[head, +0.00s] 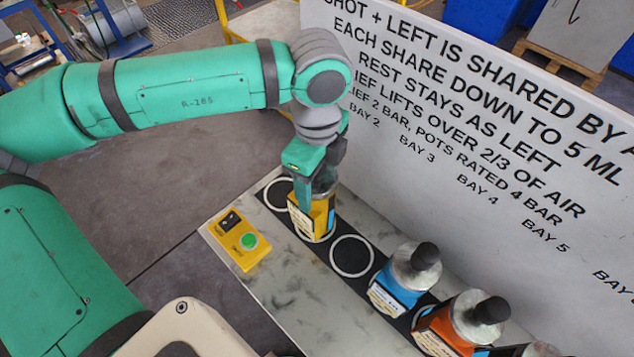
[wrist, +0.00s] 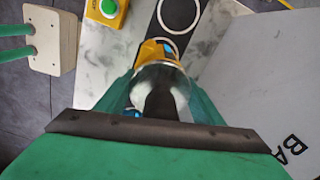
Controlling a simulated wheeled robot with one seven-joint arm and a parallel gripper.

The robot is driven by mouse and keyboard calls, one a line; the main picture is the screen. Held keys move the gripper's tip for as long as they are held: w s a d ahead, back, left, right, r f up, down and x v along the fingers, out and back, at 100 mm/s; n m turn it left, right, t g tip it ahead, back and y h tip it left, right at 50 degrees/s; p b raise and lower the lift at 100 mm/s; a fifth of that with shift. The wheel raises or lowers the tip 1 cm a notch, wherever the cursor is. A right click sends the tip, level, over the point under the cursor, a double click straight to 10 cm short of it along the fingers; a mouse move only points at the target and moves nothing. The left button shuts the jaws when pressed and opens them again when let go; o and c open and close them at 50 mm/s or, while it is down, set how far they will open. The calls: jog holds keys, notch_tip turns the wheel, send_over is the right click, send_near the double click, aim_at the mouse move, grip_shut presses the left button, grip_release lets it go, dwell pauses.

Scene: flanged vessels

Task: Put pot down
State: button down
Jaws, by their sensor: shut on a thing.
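The yellow pot (head: 316,220) has a pale label on its side and stands about upright at a white ring on the black strip (head: 381,262). I cannot tell whether its base touches the strip. My gripper (head: 318,184) is shut on its upper part from above and hides most of the lid. In the wrist view the pot's shiny lid and black knob (wrist: 160,96) show between my fingers, with a bit of yellow body (wrist: 157,50) beyond. An empty ring (head: 352,256) lies to the right of the pot, and another ring (head: 275,194) to the left, partly hidden.
A blue pot (head: 395,290) and an orange pot (head: 447,328) with black knobs stand farther right along the strip. A yellow box with a green button (head: 248,241) sits on the bench at left. A white lettered board (head: 480,130) rises close behind the strip.

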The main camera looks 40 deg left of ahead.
jog(key=shift+f, duration=0.65)
jog(key=c, duration=0.6)
grip_release()
jog(key=shift+o, duration=0.4)
jog(key=shift+w, duration=0.1)
jog(key=shift+s+r, duration=0.2)
notch_tip(320, 180, up, 12)
jog(key=shift+w+r, duration=0.1)
